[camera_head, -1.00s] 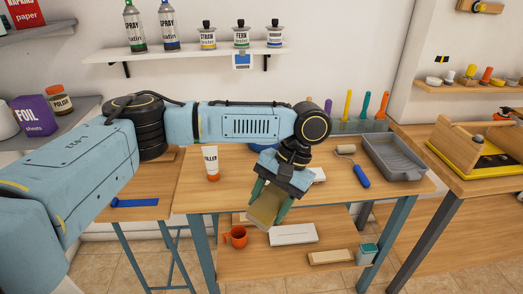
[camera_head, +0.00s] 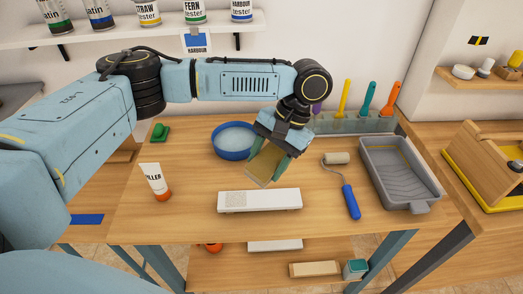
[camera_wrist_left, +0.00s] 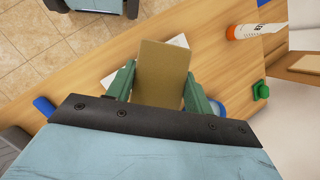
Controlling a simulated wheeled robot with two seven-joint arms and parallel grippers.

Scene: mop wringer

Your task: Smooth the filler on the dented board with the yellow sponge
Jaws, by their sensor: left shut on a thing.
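My left gripper (camera_head: 268,160) is shut on a dull yellow, flat block, the sponge (camera_head: 264,166). It holds the sponge tilted, and in the head view the sponge's lower edge appears just behind the white dented board (camera_head: 280,199). A speckled greyish patch of filler (camera_head: 236,199) shows on the board's left part. In the left wrist view, the sponge (camera_wrist_left: 162,75) stands between the green fingers and hides part of the board (camera_wrist_left: 180,41). I cannot tell the exact gap, but no contact with the board shows. My right gripper is not in view.
A blue bowl (camera_head: 233,153) stands behind the board, left of the gripper. A filler tube (camera_head: 154,178) stands at the left. A paint roller (camera_head: 349,196) and grey tray (camera_head: 399,178) lie at the right. The tabletop in front of the board is clear.

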